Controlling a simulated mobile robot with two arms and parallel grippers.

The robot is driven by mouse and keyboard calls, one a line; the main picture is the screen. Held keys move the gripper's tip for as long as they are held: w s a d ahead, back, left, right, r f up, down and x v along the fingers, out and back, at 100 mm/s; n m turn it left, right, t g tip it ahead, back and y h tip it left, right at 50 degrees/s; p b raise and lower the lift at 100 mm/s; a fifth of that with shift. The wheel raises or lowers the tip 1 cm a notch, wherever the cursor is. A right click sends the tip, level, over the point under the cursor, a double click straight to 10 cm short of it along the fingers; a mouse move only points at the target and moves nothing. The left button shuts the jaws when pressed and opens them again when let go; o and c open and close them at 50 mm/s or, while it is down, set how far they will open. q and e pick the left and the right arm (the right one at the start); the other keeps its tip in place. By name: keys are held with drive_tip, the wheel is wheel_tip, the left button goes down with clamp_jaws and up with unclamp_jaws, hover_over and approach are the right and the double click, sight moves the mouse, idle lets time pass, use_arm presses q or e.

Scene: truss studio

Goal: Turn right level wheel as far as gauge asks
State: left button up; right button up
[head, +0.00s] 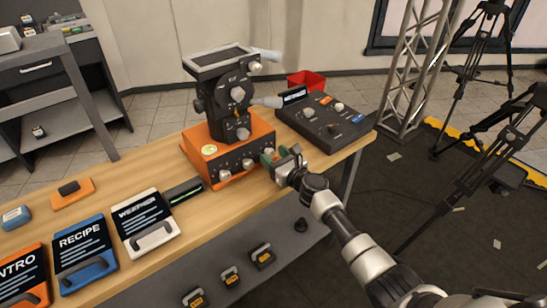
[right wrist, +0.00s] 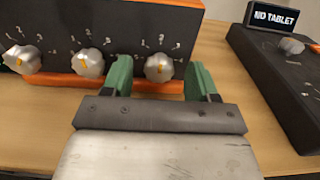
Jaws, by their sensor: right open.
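An orange box (head: 203,158) with a dark front panel stands on the wooden bench and carries a black column unit (head: 236,92). Its front has a row of silver wheels with orange pointers and numbered marks. The right wheel (right wrist: 159,68) shows in the right wrist view; the middle wheel (right wrist: 88,63) and left wheel (right wrist: 22,59) are beside it. My right gripper (right wrist: 158,78) is open, its green fingertips on either side of the right wheel with a gap on each side. My left gripper is out of view.
A dark console (head: 325,120) with a "NO TABLET" sign (right wrist: 277,17) stands right of the box. A small dark display with a green line (head: 183,191) and labelled tablets, including RECIPE (head: 84,248), lie left. A red bin (head: 306,80) is behind.

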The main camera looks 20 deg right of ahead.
drive_tip(key=shift+w+a, duration=0.1)
drive_tip(key=shift+w, duration=0.2)
drive_tip(key=c, duration=0.9)
